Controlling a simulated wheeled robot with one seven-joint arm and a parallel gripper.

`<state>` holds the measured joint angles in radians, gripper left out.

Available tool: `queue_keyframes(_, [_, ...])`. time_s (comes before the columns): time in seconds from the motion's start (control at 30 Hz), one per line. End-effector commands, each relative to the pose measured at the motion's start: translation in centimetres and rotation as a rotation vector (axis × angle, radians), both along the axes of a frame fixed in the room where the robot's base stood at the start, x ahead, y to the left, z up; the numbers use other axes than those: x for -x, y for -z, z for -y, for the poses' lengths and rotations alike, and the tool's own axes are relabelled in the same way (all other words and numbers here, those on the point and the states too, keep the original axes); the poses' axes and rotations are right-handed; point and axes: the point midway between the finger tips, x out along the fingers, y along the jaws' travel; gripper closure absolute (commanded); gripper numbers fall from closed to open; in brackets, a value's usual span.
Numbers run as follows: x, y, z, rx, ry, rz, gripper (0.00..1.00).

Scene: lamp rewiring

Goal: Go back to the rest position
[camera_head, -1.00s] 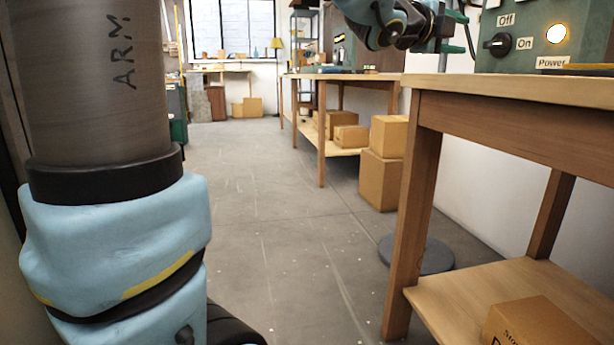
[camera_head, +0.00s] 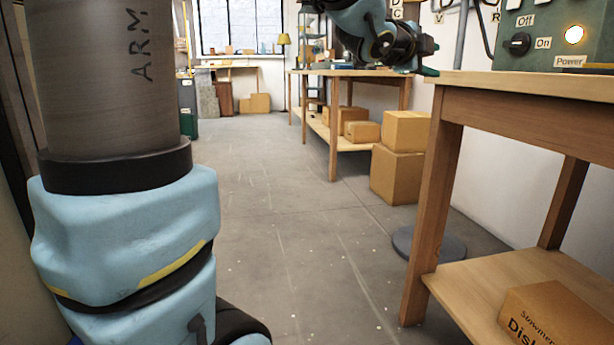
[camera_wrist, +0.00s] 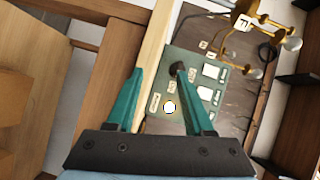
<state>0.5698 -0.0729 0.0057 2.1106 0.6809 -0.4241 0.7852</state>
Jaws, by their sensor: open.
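My gripper (camera_wrist: 158,98) is open, and its two green fingers stand apart with nothing between them in the wrist view. Past the fingers lies a green control panel (camera_wrist: 183,64) with a dark knob, several labels and a lit round lamp. In the head view the panel (camera_head: 553,20) stands on the right workbench. Its knob sits between the Off and On labels, and the Power lamp (camera_head: 573,35) glows. My wrist and gripper (camera_head: 425,60) show at the top of the head view, left of the panel, with the gripper partly seen near the bench's corner.
The wooden workbench (camera_head: 500,88) fills the right side, with a carton (camera_head: 550,318) on its lower shelf. Cartons (camera_head: 397,175) are stacked by a farther bench. A round grey base (camera_head: 440,245) is on the floor. The middle floor is clear. Brass lamp parts (camera_wrist: 245,22) show in the wrist view.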

Motion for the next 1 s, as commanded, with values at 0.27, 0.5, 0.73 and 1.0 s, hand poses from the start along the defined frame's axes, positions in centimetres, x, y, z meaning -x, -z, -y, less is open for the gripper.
queue_keyframes(0.27, [-2.9, 7.4, -6.6, 0.044, -0.246, -0.308, 0.47])
queue_keyframes(0.5, [-2.2, 18.8, -17.6, 0.160, -0.673, -0.774, 0.47])
queue_keyframes(0.73, [4.5, 28.3, -26.7, 0.323, -1.137, -1.203, 0.47])
queue_keyframes(1.0, [14.0, 34.0, -31.6, 0.492, -1.584, -1.554, 0.47])
